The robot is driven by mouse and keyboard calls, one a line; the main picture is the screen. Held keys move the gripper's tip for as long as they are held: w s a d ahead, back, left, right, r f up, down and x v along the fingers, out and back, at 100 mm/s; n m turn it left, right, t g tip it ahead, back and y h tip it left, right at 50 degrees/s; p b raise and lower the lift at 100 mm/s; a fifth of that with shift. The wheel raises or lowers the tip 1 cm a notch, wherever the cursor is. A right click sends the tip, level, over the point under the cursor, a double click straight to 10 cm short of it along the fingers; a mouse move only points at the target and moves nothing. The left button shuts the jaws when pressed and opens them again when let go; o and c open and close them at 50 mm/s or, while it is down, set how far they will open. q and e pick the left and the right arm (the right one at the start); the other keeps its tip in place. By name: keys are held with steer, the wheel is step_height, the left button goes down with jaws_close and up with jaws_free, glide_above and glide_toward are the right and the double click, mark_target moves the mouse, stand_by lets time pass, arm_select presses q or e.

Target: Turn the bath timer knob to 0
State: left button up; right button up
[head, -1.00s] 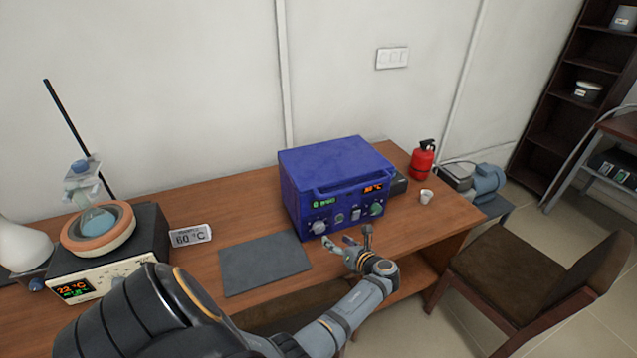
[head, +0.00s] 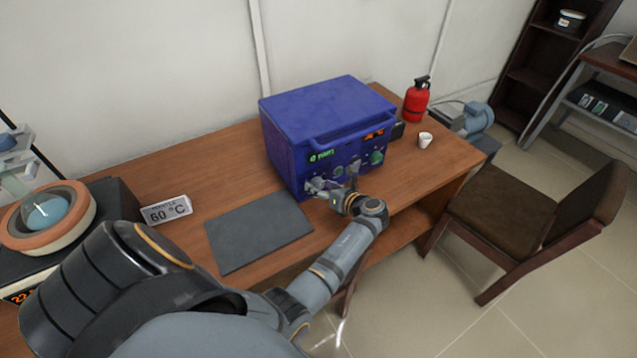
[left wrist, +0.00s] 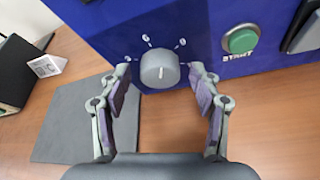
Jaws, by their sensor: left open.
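A round grey knob (left wrist: 160,72) with a pale pointer line at its lower middle is on the front of the blue box (head: 325,112). White marks surround it, too small to read surely. My left gripper (head: 334,181) is open at the box's lower front. In the left wrist view its two fingers (left wrist: 160,84) stand on either side of the knob, with gaps visible. In the head view the gripper largely hides the knob. My right gripper is not in view.
A green START button (left wrist: 240,41) is right of the knob. A grey mat (head: 258,232) lies before the box, a 60 °C sign (head: 167,211) beside it. A heating bath (head: 85,215) stands left. A red extinguisher (head: 416,101) and white cup (head: 425,140) are right.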

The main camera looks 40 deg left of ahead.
arm_select(q)
steer(key=shift+d, duration=0.1)
steer(key=c, duration=1)
steer(key=shift+c, duration=0.7)
steer(key=shift+s+r+n+t+p, duration=0.1)
steer(key=shift+r+n+t+p, duration=0.25)
steer(key=shift+p, duration=0.75)
steer(key=shift+f+n+t+h+p, duration=0.1)
steer(key=shift+n+t+h+p, duration=0.2)
steer(key=shift+n+p, duration=0.35)
steer(key=shift+s+f+n+t+p, duration=0.1)
steer(key=shift+n+t+p, duration=0.35)
steer(key=shift+n+p, duration=0.2)
steer(key=shift+f+n+t+h, duration=0.1)
steer(key=shift+n+t+h, duration=0.3)
steer(key=shift+n, duration=0.15)
